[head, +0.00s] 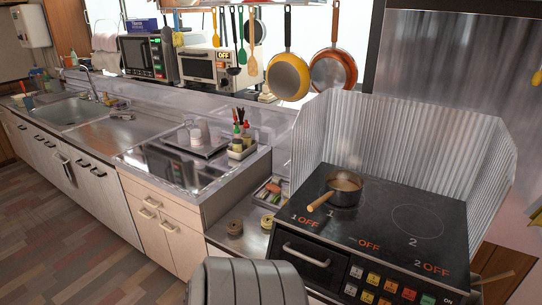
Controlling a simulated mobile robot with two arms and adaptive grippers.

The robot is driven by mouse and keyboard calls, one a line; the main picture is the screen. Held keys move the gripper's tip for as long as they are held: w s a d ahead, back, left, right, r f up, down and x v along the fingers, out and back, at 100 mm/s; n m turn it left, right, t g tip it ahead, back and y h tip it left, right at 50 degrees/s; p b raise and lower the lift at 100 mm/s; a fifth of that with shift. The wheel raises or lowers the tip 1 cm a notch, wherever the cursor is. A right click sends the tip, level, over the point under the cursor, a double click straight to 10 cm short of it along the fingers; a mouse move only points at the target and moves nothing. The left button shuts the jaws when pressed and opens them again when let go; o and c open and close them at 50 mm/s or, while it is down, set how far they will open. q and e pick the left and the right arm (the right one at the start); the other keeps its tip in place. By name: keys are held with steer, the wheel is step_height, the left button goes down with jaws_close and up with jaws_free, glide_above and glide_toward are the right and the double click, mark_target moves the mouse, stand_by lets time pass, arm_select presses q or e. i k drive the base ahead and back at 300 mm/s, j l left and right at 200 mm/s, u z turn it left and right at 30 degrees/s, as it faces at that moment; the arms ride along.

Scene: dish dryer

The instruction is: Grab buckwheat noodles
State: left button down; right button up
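Two small brown round bundles, which look like the buckwheat noodles, lie on the low metal counter left of the stove in the head view. One bundle (235,227) is to the left, and the other bundle (267,222) is just right of it, close to the stove's side. Each looks like a coiled nest with a darker middle. They are small, so fine detail is unclear. Neither of my grippers shows in this view. A grey ribbed shape at the bottom edge hides part of the counter front.
A pot (344,187) with a wooden handle stands on the black stove (395,222); its burners read OFF. A corrugated metal guard (410,150) surrounds the stove's back and sides. A tray of small items (270,190) sits behind the bundles. A raised steel counter (215,176) is left.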

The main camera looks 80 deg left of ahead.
mark_target(235, 227)
steer(key=u, duration=2.85)
